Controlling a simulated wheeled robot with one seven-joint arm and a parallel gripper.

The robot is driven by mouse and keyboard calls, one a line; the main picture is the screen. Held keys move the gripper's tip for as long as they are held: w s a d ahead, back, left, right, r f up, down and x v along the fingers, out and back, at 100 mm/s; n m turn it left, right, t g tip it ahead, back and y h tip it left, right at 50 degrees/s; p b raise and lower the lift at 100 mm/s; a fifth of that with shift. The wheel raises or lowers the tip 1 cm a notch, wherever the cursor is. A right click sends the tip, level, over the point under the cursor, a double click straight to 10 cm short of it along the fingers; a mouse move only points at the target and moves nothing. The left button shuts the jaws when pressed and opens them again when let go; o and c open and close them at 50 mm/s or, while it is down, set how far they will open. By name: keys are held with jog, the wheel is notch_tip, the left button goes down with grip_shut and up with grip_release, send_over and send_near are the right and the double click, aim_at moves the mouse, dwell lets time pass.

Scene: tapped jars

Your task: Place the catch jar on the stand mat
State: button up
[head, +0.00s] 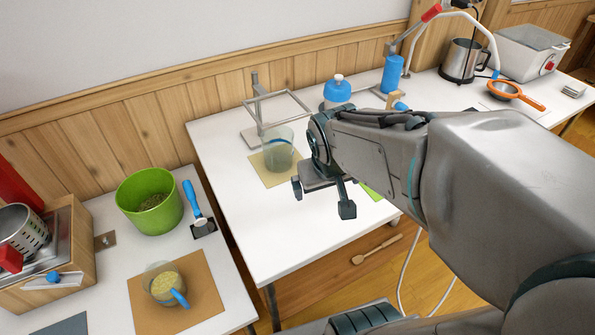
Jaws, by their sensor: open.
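A clear, greenish jar (279,158) stands upright on a tan-yellow mat (259,172), in front of a grey metal frame stand (257,138) on the white table. It looks empty, and I take it to be the catch jar on the stand mat. My gripper (322,199) is open, with nothing seen between its fingers. It is to the right of the jar and nearer to me, apart from it. Another clear jar (160,268) with yellowish contents and a blue handle stands on a brown mat (204,306) on the left table.
A green bucket (150,202) and a blue-handled tool (192,198) are on the left table. A green edge (370,191) shows beside my gripper. The white table's front left (270,230) is clear.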

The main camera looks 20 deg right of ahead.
jog(key=s+a+g+y, duration=0.1)
jog(key=s+a+g, duration=0.1)
jog(key=s+a, duration=0.3)
jog(key=shift+s+y, duration=0.4)
jog(key=shift+r, duration=0.1)
